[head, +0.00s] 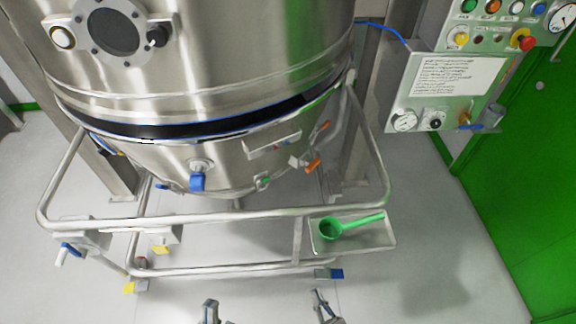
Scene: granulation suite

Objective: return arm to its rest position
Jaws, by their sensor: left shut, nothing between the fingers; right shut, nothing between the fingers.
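My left gripper (211,310) shows at the bottom edge of the head view, left of my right gripper. It is shut and empty. My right gripper (322,304) is at the bottom edge, right of centre, also shut and empty. Both are in front of the frame around the steel vessel and touch nothing that I can see. Most of both arms is out of view below.
A large steel vessel (200,65) stands ahead inside a tubular frame (240,215). A tray (385,243) at its front right holds a green scoop (338,228). A control panel (440,75) and green door (530,180) are at right. Grey floor (440,285) is clear at lower right.

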